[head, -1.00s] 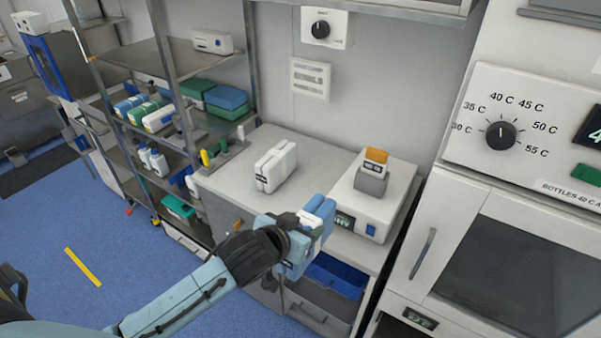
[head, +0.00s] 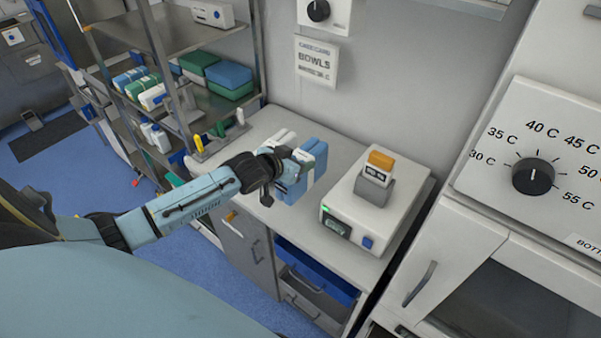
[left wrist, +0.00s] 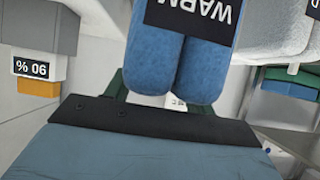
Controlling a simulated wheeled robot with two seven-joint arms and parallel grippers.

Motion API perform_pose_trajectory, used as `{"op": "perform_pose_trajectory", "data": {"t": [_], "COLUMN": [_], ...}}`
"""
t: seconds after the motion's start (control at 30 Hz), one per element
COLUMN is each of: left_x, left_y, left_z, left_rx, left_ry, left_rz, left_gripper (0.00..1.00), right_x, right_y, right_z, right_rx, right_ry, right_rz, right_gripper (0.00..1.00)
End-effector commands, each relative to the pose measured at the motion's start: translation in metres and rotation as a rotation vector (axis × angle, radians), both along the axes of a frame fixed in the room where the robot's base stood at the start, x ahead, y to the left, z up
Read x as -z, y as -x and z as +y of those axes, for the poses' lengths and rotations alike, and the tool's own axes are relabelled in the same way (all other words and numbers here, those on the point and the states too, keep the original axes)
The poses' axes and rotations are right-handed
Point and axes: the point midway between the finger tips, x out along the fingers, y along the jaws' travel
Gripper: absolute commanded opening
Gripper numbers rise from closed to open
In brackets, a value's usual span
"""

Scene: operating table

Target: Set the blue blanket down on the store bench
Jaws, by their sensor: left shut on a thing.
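In the left wrist view the blanket (left wrist: 180,65) fills the upper middle, with a black WARM label upside down. My left gripper is shut on it. I cannot tell whether the blanket's underside touches the bench top. A white bundle (head: 282,138) stands on the bench just behind it, partly hidden by the blanket. My right gripper does not show.
A white device (head: 345,226) with a grey block and orange-topped piece (head: 380,162) stands right of the blanket. A shelf rack (head: 185,100) with packs is at the left. A warming cabinet (head: 470,250) is at the right. Bare bench lies between blanket and device.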

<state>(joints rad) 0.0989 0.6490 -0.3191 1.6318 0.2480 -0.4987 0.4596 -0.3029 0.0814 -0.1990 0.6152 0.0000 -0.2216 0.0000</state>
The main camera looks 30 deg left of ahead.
Motion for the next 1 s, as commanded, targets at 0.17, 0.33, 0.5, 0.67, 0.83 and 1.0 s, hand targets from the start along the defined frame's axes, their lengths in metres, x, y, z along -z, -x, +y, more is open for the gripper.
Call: {"op": "perform_pose_trajectory", "data": {"t": [0.17,0.33,0.5,0.67,0.83,1.0], "left_x": [0.018,0.042,0.058,0.058,0.06,0.062], "left_y": [-0.001,-0.001,-0.001,-0.001,-0.001,0.0], "left_z": [0.0,-0.001,-0.001,-0.001,-0.001,-0.001], "left_rx": [0.001,0.0,0.002,0.003,0.002,0.001], "left_ry": [0.001,0.002,0.0,0.0,0.0,0.0], "left_rz": [-0.004,-0.003,-0.005,-0.005,-0.005,-0.002], "left_gripper": [0.07,0.07,0.07,0.07,0.07,0.73], "right_x": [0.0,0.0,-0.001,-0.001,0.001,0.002], "right_y": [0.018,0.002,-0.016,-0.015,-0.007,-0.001], "right_z": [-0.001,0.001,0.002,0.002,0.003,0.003], "right_rx": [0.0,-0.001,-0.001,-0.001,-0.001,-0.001], "right_ry": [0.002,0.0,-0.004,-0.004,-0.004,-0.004], "right_rz": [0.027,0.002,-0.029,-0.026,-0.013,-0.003], "right_gripper": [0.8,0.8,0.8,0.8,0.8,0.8]}}
